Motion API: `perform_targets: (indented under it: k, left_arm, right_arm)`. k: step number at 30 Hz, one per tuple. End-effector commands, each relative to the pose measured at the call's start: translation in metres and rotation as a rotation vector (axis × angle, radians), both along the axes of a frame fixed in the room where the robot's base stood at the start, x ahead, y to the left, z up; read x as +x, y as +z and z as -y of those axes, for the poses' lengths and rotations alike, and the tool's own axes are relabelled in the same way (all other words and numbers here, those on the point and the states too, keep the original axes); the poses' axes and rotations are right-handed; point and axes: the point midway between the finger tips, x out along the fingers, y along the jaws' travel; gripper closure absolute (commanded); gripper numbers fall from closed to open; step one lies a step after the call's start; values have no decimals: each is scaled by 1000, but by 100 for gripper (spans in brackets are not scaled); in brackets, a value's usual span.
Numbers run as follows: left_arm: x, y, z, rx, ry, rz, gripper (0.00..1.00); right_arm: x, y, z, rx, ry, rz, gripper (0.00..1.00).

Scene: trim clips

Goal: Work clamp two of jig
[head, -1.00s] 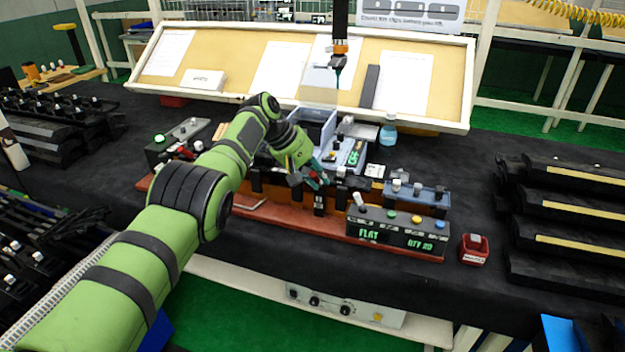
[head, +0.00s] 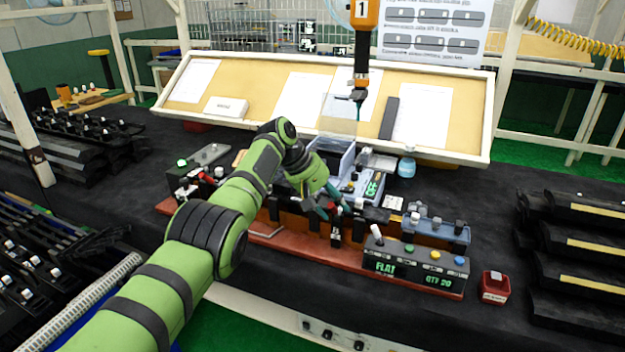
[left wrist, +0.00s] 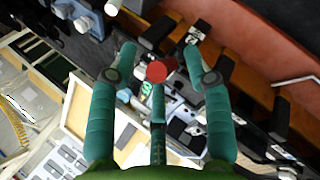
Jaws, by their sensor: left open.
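The jig has a long red-brown base (head: 275,243) with a row of black clamps along it, on the black bench. My left gripper (head: 335,207) is over the middle of the jig, its teal fingers pointing down and right at a clamp. In the left wrist view my left gripper (left wrist: 160,55) is open, its fingers spread around a red clamp tip (left wrist: 157,71). The red tip appears between the fingers; I cannot tell whether they touch it. My wrist and forearm hide part of the jig's left side. My right gripper is not in view.
A control box (head: 415,266) with a lit display and coloured buttons stands at the jig's front right. A small red box (head: 495,288) is beside it. A tool (head: 360,80) hangs above the bench.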

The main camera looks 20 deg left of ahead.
Motion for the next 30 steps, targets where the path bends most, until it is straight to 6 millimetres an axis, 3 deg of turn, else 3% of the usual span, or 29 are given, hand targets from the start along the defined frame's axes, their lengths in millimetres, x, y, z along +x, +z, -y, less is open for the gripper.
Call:
perform_targets:
  k: [15,30]
  left_arm:
    - [-28,79,-45,2,4,1,50]
    - [-31,88,-49,1,3,0,50]
  right_arm:
    - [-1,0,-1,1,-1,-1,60]
    - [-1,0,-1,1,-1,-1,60]
